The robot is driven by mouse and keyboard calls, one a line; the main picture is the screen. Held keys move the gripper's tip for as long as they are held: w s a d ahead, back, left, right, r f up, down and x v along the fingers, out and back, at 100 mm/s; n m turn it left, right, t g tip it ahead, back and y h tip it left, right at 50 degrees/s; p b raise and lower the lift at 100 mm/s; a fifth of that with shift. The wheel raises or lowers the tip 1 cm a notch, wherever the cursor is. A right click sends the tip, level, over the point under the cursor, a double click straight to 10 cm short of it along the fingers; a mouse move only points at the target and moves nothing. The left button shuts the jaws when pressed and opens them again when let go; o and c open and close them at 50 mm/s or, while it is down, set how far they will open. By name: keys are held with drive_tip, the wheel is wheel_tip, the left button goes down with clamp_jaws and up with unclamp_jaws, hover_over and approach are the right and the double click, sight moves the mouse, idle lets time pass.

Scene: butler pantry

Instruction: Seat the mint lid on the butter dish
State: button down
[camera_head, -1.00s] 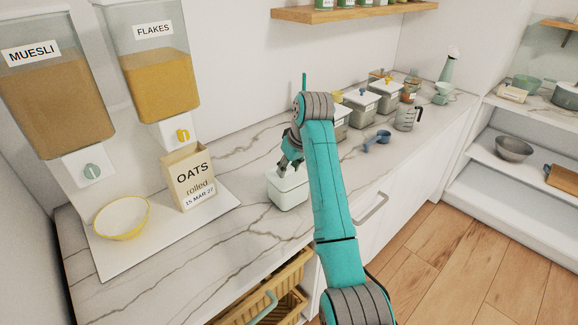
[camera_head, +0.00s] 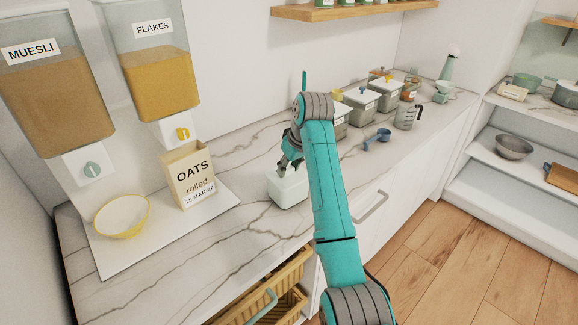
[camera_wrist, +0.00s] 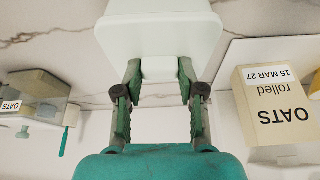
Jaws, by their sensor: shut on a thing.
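The pale mint lid (camera_wrist: 160,35) fills the top middle of the wrist view, with its small block knob (camera_wrist: 159,69) towards me. My gripper (camera_wrist: 159,75) is shut on this knob, one finger on each side. In the head view my gripper (camera_head: 286,169) points down at the top of the pale butter dish (camera_head: 290,194), which stands on the marble counter near its front edge. The lid is at the top of the dish there, partly hidden by my fingers. I cannot tell whether it rests fully on the rim.
An oats box (camera_head: 189,176) and a yellow-rimmed bowl (camera_head: 122,217) stand on a white board to the left, below two cereal dispensers. Lidded canisters (camera_head: 359,101), a blue scoop (camera_head: 377,139) and a glass jug (camera_head: 408,117) stand to the right.

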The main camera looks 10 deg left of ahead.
drive_tip(key=shift+c, duration=0.7)
unclamp_jaws()
drive_tip(key=shift+r, duration=0.1)
drive_tip(key=shift+r, duration=3.45)
drive_tip(key=shift+s+f, duration=0.1)
